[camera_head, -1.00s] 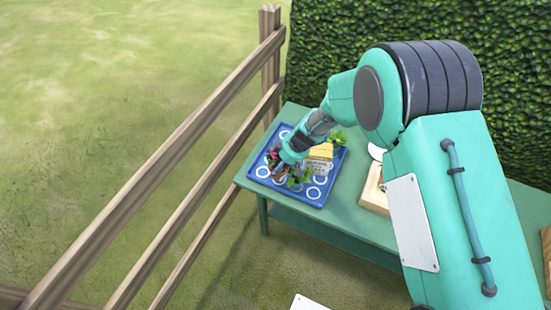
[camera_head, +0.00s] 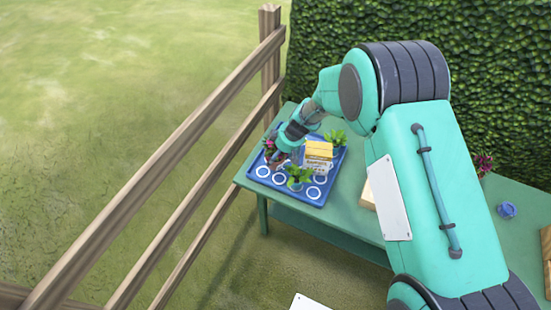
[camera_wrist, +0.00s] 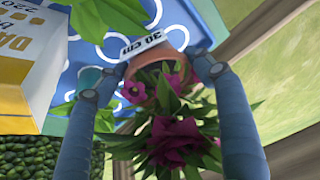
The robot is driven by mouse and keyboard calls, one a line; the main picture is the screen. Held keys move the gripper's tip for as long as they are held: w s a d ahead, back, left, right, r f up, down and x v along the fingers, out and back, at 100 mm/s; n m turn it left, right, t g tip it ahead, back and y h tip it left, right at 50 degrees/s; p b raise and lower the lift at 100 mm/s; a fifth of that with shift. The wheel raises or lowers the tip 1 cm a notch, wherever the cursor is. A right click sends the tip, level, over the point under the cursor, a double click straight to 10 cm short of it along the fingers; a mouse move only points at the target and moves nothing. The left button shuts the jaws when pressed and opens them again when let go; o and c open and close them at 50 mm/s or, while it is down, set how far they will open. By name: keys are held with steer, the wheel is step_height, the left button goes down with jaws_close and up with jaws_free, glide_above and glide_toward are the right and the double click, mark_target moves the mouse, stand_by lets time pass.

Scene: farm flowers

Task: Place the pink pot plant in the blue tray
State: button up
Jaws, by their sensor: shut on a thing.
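The pink pot plant (camera_head: 269,146), with magenta flowers and an orange-brown pot, is at the left back part of the blue tray (camera_head: 285,193). In the wrist view, its pot (camera_wrist: 174,63) lies between the two fingers of my gripper (camera_wrist: 155,70), which is shut on it. The flowers (camera_wrist: 175,138) fill the lower middle of that view. In the head view, my gripper (camera_head: 281,155) is over the tray's left part and partly hides the pot. I cannot tell whether the pot touches the tray floor. White rings mark the tray.
A green plant (camera_head: 299,175) stands at the tray's front, another (camera_head: 335,138) at its back right. A yellow-and-white box (camera_head: 319,151) is between them. Another magenta-flowered plant (camera_head: 483,163) and a small blue object (camera_head: 507,210) are farther right. A wooden fence (camera_head: 190,165) runs left of the table.

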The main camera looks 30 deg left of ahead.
steer(key=shift+w+a, duration=0.2)
steer(key=shift+f, duration=0.4)
steer(key=shift+w+f, duration=0.1)
steer(key=shift+f, duration=1.25)
steer(key=o, duration=2)
steer(key=shift+f+b, duration=0.1)
steer(key=shift+b, duration=0.2)
steer(key=shift+c, duration=0.2)
steer(key=p+v, duration=0.1)
steer(key=v, duration=1.1)
